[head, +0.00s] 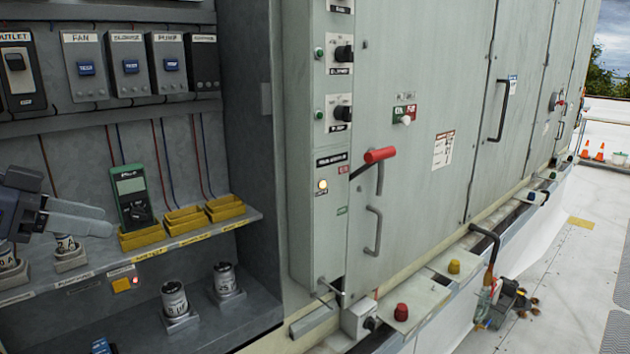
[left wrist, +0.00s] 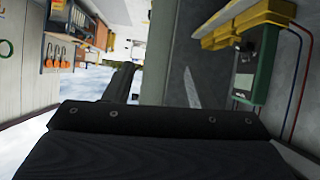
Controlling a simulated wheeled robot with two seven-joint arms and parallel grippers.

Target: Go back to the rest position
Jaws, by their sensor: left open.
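My left gripper (head: 75,217) comes in from the left edge in the head view, in front of the shelf of the open cabinet. Its fingers point right, apart from the green meter, and nothing shows between them. The green meter (head: 131,186) stands upright in a yellow tray (head: 142,237) on the shelf. My right gripper is not in either view.
Two more yellow trays (head: 185,219) (head: 225,207) stand to the right on the shelf (head: 215,232). Capacitor cans (head: 174,299) (head: 225,279) stand below. A red-handled lever (head: 379,155) sticks out from the grey cabinet door. The roof floor at the right has orange cones (head: 600,152).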

